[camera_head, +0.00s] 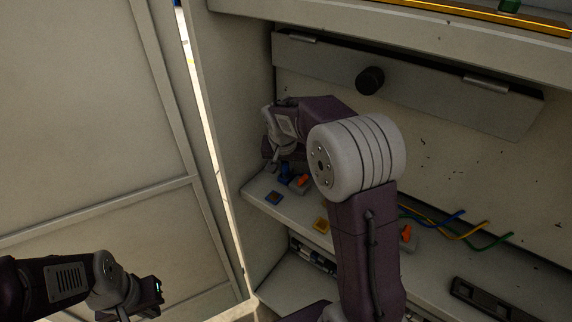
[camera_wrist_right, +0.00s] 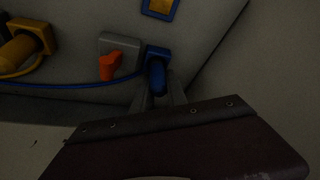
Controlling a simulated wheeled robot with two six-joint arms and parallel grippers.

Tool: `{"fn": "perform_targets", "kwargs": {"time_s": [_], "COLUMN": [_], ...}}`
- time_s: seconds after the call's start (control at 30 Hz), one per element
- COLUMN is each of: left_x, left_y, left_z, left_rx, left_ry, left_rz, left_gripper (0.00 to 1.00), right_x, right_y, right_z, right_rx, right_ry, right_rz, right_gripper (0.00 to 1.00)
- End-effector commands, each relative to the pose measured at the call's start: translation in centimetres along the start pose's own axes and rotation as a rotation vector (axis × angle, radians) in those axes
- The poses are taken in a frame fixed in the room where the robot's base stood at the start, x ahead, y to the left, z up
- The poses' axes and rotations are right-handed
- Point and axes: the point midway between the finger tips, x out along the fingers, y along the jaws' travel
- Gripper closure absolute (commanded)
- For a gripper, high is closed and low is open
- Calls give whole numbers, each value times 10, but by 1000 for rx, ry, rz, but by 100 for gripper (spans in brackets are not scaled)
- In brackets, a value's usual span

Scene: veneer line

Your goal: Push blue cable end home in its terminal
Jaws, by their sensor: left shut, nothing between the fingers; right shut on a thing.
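The blue cable end (camera_wrist_right: 157,78) is a short blue cylinder held between the fingers of my right gripper (camera_wrist_right: 160,98) in the wrist view. It lines up with a square blue terminal (camera_wrist_right: 156,52) beside a grey block with an orange lever (camera_wrist_right: 109,66). The two look touching; how deep the end sits is hidden. In the head view, my right gripper (camera_head: 281,163) is at the shelf's left end, just above the blue part (camera_head: 285,173). My left gripper (camera_head: 124,314) is low at the left, shut and empty, outside the cabinet, partly cut off by the frame.
A yellow plug in its terminal (camera_wrist_right: 28,42) is left in the wrist view. Blue, yellow and green wires (camera_head: 460,228) trail right along the shelf. Another orange lever (camera_head: 407,232) stands there. The cabinet's side wall (camera_head: 222,130) is close left of my right gripper. A black knob (camera_head: 370,80) juts out above.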

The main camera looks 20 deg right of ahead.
Motion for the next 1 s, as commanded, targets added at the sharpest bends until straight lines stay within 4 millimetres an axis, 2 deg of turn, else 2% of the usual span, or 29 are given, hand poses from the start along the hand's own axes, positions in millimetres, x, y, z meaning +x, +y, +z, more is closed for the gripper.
{"fn": "perform_targets", "kwargs": {"time_s": [0.03, 0.1, 0.47, 0.8, 1.0], "left_x": [1, 0, -1, -13, -14], "left_y": [0, 0, 0, 0, 0], "left_z": [0, 0, 0, -1, -2], "left_rx": [0, 0, 0, 0, 0], "left_ry": [0, 0, 0, 0, 0], "left_rz": [0, 0, 0, 0, 0], "left_gripper": [100, 100, 100, 100, 100], "right_x": [1, 0, -5, -74, -90], "right_y": [0, 0, 0, 0, 0], "right_z": [0, 0, 0, -1, 0], "right_rx": [0, 0, 0, 0, 0], "right_ry": [0, 0, 1, 2, 0], "right_rz": [0, 0, 0, -2, -1], "right_gripper": [77, 57, 57, 57, 57]}}
